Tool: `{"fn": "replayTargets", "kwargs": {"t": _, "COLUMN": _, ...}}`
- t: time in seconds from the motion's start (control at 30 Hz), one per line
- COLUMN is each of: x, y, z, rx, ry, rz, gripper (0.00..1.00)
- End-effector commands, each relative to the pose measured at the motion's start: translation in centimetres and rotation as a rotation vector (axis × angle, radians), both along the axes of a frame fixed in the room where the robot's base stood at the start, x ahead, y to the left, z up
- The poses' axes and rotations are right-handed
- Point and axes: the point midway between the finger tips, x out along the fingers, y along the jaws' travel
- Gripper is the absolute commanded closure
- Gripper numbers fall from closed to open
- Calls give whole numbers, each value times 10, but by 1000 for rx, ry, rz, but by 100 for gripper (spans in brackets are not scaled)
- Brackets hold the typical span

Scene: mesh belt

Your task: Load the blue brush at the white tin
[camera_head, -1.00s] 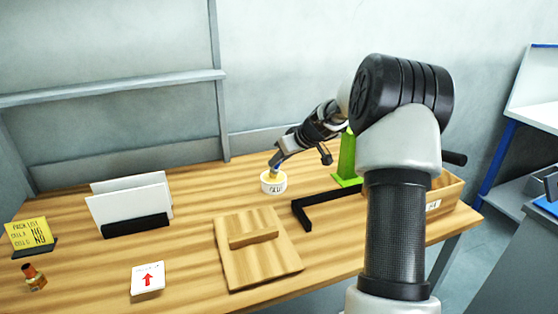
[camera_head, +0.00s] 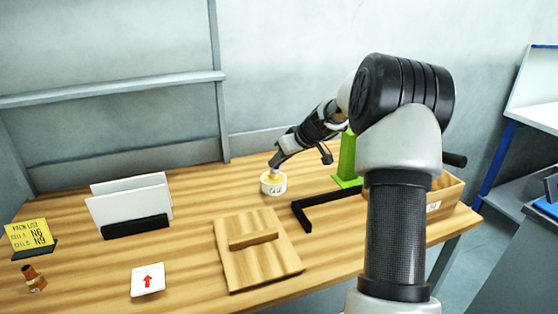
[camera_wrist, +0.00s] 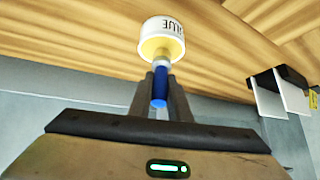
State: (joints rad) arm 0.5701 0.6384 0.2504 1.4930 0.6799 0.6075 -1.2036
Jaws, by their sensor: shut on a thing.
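The white tin (camera_head: 273,188) stands on the wooden table, with part of a dark label and a yellow inside showing. It also shows in the wrist view (camera_wrist: 165,28), at the top. My gripper (camera_wrist: 161,72) is shut on the blue brush (camera_wrist: 160,88), whose handle lies between the two fingers. The brush's front end reaches the tin's yellow mouth. I cannot tell how deep its tip is. In the head view my gripper (camera_head: 274,163) is just above the tin, and the brush is barely visible there.
A wooden board with a raised bar (camera_head: 252,262) lies in front of the tin. A black angled bar (camera_head: 310,212) and a green stand (camera_head: 346,160) are to the right, near a wooden box (camera_head: 444,197). White panels in a black holder (camera_head: 135,228) stand left.

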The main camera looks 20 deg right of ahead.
Motion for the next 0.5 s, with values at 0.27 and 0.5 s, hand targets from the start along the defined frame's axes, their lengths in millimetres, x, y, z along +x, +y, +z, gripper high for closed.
{"fn": "replayTargets", "kwargs": {"t": 0.27, "x": 2, "y": 0, "z": 29, "rx": -4, "ry": -9, "rz": -1, "gripper": 100}}
{"fn": "replayTargets", "kwargs": {"t": 0.5, "x": 2, "y": 0, "z": 49, "rx": -3, "ry": -9, "rz": -2, "gripper": 100}}
